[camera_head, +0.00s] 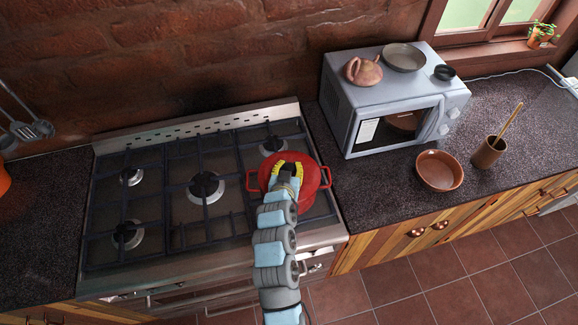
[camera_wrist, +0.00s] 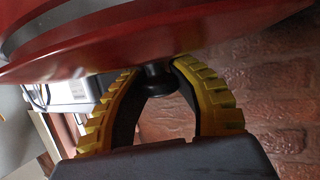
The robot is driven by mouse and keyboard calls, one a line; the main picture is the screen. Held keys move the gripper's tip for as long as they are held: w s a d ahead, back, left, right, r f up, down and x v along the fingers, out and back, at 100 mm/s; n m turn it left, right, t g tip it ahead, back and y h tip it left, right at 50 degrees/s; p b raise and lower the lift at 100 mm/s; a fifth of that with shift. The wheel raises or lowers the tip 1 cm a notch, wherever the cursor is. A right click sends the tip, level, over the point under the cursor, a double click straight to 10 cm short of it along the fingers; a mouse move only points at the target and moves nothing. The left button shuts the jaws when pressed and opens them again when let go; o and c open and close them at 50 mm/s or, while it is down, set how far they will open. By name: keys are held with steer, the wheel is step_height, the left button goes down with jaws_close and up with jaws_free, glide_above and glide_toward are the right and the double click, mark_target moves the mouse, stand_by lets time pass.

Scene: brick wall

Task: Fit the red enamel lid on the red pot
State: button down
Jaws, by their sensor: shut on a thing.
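The red pot (camera_head: 322,198) with two side handles is at the right front of the stove. The red lid (camera_head: 306,163) is over the pot's mouth in the head view, and I cannot tell whether it is fully seated. My gripper (camera_head: 288,170), with yellow ridged fingers, covers the lid's middle. In the wrist view the lid's red surface (camera_wrist: 190,45) fills the top, and its black knob (camera_wrist: 153,82) is between the fingers. My gripper (camera_wrist: 157,74) is shut on the knob. The pot's inside is hidden.
The stove's grates (camera_head: 205,215) are otherwise bare. A grey microwave (camera_head: 350,95) stands to the right, with a teapot (camera_head: 363,72), a grey dish (camera_head: 404,57) and a small black bowl (camera_head: 445,72) on top. A brown bowl (camera_head: 439,171) and a brown cup (camera_head: 488,153) are on the right counter.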

steer(key=shift+d+f, duration=0.15)
steer(key=c, duration=0.8)
jaws_free()
steer(key=shift+s+d, duration=0.1)
steer(key=shift+d, duration=0.05)
steer(key=shift+o, duration=0.2)
steer(key=shift+s+a, duration=0.2)
steer(key=shift+s, duration=0.1)
steer(key=v, duration=1.1)
steer(key=shift+s+r, duration=0.1)
steer(key=shift+r, duration=0.15)
